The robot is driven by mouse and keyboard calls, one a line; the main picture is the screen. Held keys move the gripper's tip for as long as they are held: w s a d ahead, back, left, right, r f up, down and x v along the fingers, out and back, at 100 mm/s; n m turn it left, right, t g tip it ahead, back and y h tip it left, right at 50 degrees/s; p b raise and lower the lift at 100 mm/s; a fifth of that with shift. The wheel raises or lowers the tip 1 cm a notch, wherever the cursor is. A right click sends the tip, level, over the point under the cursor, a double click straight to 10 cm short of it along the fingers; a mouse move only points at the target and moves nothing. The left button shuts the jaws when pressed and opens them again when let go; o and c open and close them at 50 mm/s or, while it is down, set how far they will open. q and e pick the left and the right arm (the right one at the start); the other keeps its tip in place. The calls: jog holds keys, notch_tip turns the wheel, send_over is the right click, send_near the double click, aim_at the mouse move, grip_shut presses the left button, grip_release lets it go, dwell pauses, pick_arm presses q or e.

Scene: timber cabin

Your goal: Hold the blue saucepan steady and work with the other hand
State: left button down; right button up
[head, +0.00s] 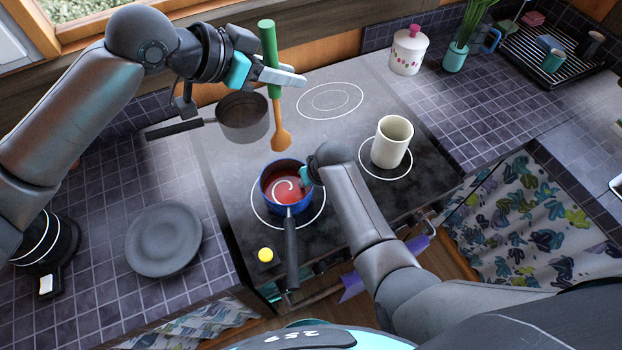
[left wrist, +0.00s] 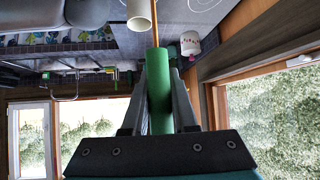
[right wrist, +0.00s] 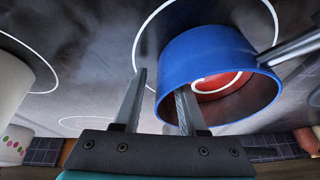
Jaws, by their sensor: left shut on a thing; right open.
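The blue saucepan (head: 270,197) stands on the front left ring of the stove, with red contents and a pale swirl. Its black handle (head: 291,255) points to the front edge. My left gripper (head: 285,80) is shut on the green handle of a wooden spoon (head: 281,136), held upright in the air behind and above the saucepan. The green handle (left wrist: 160,90) also shows between the fingers in the left wrist view. My right gripper (right wrist: 162,85) is open at the saucepan's right side. One finger overlaps the rim (right wrist: 262,72) side, the other is outside; contact cannot be told.
A grey pan (head: 243,117) sits behind the saucepan, a cream mug (head: 391,143) on the right ring. A small yellow round thing (head: 265,255) lies near the saucepan's handle. A dark plate (head: 163,240) is at left, a dotted jar (head: 408,50) at the back. The back right ring is clear.

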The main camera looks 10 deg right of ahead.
grip_shut()
dwell(1.4)
jog(key=shift+s, duration=0.1)
pick_arm(q)
send_over(286, 148)
jog(key=d, duration=0.1)
notch_tip(286, 148, down, 7)
pick_arm(e)
jog(key=shift+f, duration=0.1)
pick_arm(q)
jog(key=shift+w+f, duration=0.2)
jog(key=shift+f, duration=2.55)
jog(key=shift+w+f, duration=0.2)
jog(key=shift+f, duration=2.55)
